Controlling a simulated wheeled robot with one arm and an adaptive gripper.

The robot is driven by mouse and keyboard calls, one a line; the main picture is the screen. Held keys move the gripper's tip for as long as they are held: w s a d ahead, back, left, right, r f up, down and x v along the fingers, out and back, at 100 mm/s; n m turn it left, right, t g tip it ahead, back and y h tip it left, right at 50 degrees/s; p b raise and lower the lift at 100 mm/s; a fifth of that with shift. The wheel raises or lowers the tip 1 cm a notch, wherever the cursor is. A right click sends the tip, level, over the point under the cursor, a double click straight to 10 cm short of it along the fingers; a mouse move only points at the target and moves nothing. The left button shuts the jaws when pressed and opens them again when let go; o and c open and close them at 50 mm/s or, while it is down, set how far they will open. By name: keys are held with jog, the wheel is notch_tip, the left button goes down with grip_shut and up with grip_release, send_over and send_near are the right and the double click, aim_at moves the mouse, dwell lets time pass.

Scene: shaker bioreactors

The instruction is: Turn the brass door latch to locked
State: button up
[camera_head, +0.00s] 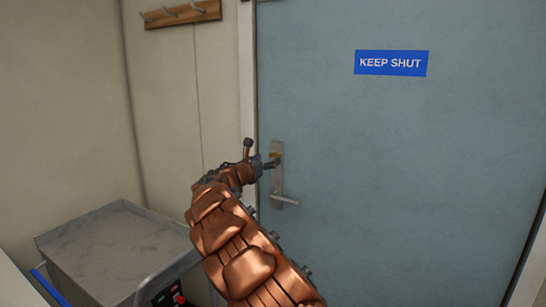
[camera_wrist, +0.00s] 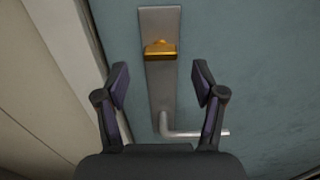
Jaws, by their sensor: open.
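The brass latch (camera_wrist: 160,50) sits high on a grey metal plate (camera_wrist: 163,85) on the blue-grey door (camera_head: 400,150). In the wrist view it lies crosswise, near horizontal, ahead of my fingers. In the head view only a small part of the brass latch (camera_head: 275,155) shows at my fingertips. My gripper (camera_wrist: 160,80) is open, with one finger on each side of the plate in the picture. The fingertips appear just below the latch in the wrist view, and nothing is between them. I cannot tell the exact gap to the door. The gripper also shows in the head view (camera_head: 268,161).
A silver lever handle (camera_head: 285,200) sticks out to the right below the latch. The door frame (camera_head: 248,100) stands close on the left. A grey metal cart (camera_head: 110,245) is at lower left. A hook rail (camera_head: 180,13) hangs high on the wall. A blue sign (camera_head: 391,63) reads KEEP SHUT.

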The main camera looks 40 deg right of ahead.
aim_at(273, 156)
jog(key=shift+p+x, duration=0.5)
jog(key=shift+x, duration=1.85)
jog(key=c, duration=1.1)
